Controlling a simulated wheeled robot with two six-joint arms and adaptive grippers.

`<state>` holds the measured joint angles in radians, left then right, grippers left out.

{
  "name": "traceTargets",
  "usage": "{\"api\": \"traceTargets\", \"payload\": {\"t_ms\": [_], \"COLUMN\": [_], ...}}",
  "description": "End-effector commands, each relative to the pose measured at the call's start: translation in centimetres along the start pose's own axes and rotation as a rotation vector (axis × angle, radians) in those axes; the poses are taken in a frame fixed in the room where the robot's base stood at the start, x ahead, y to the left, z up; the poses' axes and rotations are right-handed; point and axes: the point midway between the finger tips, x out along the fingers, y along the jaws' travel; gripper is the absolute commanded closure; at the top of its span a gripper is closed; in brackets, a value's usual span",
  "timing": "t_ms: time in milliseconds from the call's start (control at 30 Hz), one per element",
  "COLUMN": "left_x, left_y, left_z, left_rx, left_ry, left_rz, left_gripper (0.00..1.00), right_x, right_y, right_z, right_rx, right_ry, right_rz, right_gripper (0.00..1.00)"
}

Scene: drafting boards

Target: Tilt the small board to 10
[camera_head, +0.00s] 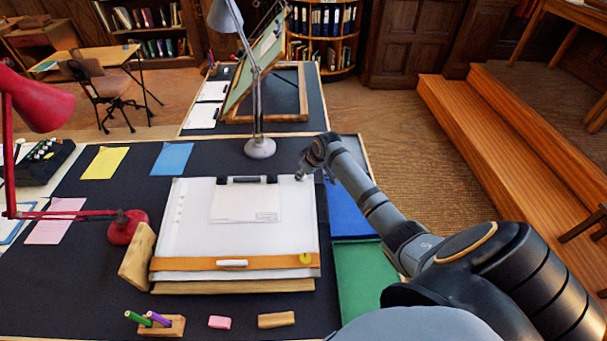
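The small board (190,245) lies on the near dark desk, covered by a white sheet, with an orange-brown strip along its front edge and a wooden base beneath. It looks nearly flat; no tilt reading is legible. A black clip bar (248,180) crosses its top above a smaller paper. A yellow round piece (306,258) sits at its front right corner. My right gripper (300,175) is at the board's far right corner, pointing down-left; whether it touches the board is unclear, and its fingers are too small to read. My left gripper is out of view.
A grey lamp (260,147) stands behind the board, and a red lamp (126,227) stands left. A larger, steeply tilted board (255,60) is on the far desk. Blue (348,212) and green (365,280) sheets lie right. A pen holder (162,326) and erasers (220,322) are in front.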

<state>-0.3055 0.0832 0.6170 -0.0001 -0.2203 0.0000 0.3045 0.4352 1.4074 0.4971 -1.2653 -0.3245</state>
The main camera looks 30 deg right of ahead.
Motion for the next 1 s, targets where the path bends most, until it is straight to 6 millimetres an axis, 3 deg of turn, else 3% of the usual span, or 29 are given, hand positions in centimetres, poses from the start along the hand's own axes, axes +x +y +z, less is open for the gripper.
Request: {"api": "traceTargets", "payload": {"t_ms": [133,167,300,667,767,1000], "left_x": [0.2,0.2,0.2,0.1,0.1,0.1], "left_y": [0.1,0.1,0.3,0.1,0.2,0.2], "left_z": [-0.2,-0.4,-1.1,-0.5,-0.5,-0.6], "left_rx": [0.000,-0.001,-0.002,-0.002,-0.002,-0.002], "left_ry": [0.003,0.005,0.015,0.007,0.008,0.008], "left_rz": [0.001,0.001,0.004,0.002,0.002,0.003], "left_gripper": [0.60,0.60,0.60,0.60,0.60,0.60], "right_x": [0.5,0.5,0.5,-0.2,-1.8,-7.8], "right_y": [-0.4,-0.4,-0.4,-0.2,-0.1,-0.1], "right_z": [0.7,0.7,0.6,0.5,0.5,0.5], "right_rx": [0.005,0.004,0.004,0.002,-0.001,-0.003], "right_ry": [-0.015,-0.015,-0.013,-0.009,-0.008,-0.010], "right_rz": [-0.013,-0.013,-0.011,-0.006,-0.004,-0.002], "right_gripper": [1.00,0.67,0.48,0.48,0.48,0.48]}}
